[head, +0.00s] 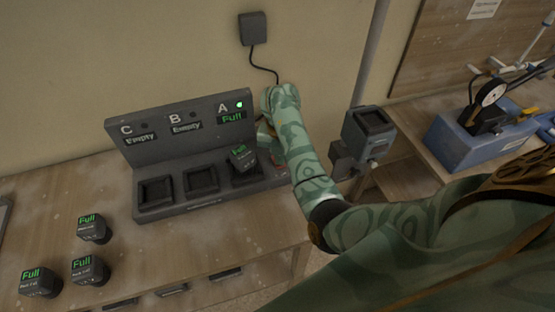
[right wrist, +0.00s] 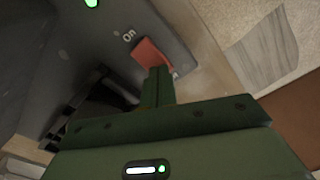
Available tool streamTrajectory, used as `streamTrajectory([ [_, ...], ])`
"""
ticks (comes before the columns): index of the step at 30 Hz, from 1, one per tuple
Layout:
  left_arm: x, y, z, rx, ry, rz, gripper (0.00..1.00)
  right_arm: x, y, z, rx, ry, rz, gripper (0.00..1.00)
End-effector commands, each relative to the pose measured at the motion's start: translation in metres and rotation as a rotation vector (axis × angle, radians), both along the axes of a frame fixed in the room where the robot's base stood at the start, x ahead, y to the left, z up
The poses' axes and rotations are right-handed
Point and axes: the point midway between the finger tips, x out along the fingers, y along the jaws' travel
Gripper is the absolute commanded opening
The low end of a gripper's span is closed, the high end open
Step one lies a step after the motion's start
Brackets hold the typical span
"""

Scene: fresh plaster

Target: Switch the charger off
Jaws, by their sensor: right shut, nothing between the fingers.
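The grey charger (head: 180,130) stands on the bench against the wall, with slots marked C, B and A. A reads "Full" with a lit green light (head: 239,104); C and B read "Empty". A battery (head: 242,158) sits in slot A; the other two slots are empty. In the right wrist view a red switch (right wrist: 150,54) is on the charger's side, next to the word "On". My right gripper (right wrist: 160,72) is shut and empty, its fingertips at the switch; I cannot tell whether they touch. In the head view my right gripper (head: 266,134) is partly hidden by my arm.
Three batteries marked "Full" (head: 92,228) stand on the bench (head: 180,250) at front left. A wall plug (head: 253,28) has a cable running down behind my arm. A grey device (head: 368,128) on a post and a blue machine (head: 465,140) are at right.

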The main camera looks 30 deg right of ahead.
Motion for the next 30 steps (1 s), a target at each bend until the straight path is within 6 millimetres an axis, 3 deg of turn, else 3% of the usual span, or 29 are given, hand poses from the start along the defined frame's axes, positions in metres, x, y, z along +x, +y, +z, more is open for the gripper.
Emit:
streamTrajectory([
  [11, 0.0, 0.0, 0.001, 0.0, 0.0, 0.0, 0.0, 0.0, 0.0, 0.001, 0.001, -0.001, 0.0, 0.0],
  [30, 0.005, 0.0, 0.059, 0.0, -0.012, 0.0, 0.0, 0.0, 0.001, 0.062, 0.001, 0.0, 0.001, 0.0],
])
